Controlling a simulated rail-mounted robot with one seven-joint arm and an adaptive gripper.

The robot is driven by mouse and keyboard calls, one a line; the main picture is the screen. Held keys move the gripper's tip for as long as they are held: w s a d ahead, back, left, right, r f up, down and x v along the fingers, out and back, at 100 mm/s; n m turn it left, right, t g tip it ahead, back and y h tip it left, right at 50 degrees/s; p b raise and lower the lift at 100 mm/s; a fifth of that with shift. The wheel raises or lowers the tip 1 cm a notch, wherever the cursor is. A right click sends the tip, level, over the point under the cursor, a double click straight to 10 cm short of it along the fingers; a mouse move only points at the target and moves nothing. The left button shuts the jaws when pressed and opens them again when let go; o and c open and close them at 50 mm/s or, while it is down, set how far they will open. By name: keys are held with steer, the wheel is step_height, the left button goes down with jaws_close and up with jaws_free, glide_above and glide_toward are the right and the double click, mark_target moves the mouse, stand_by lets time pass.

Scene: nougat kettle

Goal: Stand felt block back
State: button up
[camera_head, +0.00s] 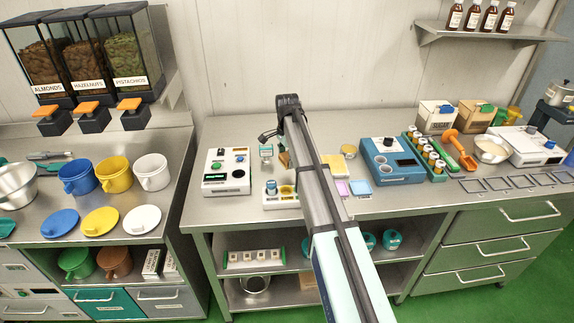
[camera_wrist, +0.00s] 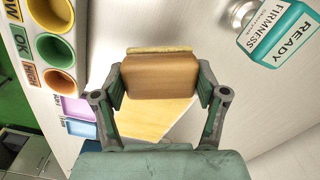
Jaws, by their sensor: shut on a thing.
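The felt block (camera_wrist: 160,77) is a brown wood-coloured block with a tan felt strip along its far edge in the wrist view. My gripper (camera_wrist: 160,85) is shut on it, one finger pad at each side. A pale yellow flat piece (camera_wrist: 152,122) shows below the block on the grey worktop. I cannot tell whether the block touches it or hangs above. In the head view, my arm hides most of the gripper, and a small brown bit of the block (camera_head: 284,159) shows left of the arm.
A rack with yellow, green and orange cups (camera_wrist: 54,48) stands left in the wrist view, pink (camera_wrist: 77,107) and blue pads beside it. A teal "FIRMNESS READY" device (camera_wrist: 280,38) stands right. In the head view, a white machine (camera_head: 227,171) is left and a blue one (camera_head: 391,166) right.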

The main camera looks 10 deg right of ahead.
mark_target(287, 174)
steer(key=shift+f+p, duration=0.55)
steer(key=shift+f, duration=1.8)
steer(key=shift+f, duration=0.2)
steer(key=o, duration=1)
steer(key=shift+r, duration=0.1)
step_height(287, 174, up, 12)
steer(key=b, duration=0.3)
steer(key=shift+r, duration=0.15)
